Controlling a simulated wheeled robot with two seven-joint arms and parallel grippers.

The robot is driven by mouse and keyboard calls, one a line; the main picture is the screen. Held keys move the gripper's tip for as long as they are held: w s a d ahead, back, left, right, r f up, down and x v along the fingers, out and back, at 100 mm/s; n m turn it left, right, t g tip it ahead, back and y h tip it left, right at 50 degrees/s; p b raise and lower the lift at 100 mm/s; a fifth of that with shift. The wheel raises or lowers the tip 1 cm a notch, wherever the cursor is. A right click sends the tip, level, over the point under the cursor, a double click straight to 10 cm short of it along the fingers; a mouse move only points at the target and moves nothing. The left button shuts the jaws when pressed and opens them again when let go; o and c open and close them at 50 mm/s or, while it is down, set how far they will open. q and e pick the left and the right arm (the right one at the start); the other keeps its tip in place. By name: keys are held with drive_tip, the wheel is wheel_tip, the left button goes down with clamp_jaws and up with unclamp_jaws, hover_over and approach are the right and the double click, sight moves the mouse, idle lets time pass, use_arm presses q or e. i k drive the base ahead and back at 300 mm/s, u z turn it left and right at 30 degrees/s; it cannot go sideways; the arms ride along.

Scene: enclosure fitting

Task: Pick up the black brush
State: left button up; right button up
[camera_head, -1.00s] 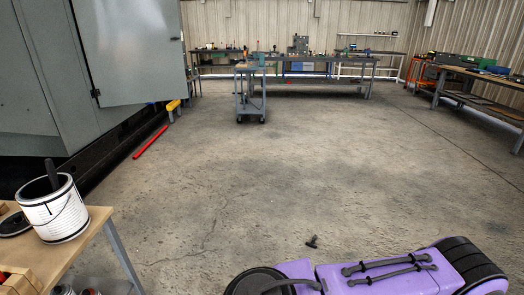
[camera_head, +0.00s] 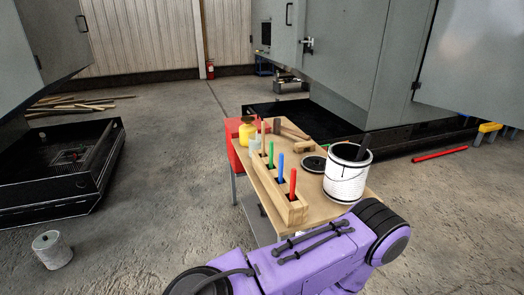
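A black handle (camera_head: 364,146), which may be the black brush, sticks up at a slant from a white can (camera_head: 346,180) with a wire bail. Its lower end is hidden inside the can. The can stands on the right front part of a small wooden-topped table (camera_head: 321,211). Neither of my grippers shows in this view. One of my purple arm links crosses the bottom of the picture in front of the table.
A wooden rack (camera_head: 292,212) with several coloured sticks, a black lid (camera_head: 314,164), a hammer (camera_head: 291,131) and a yellow container (camera_head: 246,133) share the tabletop. A grey cabinet (camera_head: 372,55) stands behind. A low black tray (camera_head: 60,195) and small can (camera_head: 52,250) are left, with free floor between.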

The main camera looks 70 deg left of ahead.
sight(365, 146)
drive_tip(key=u, duration=1.1)
drive_tip(key=i, duration=0.7)
drive_tip(key=u, duration=0.7)
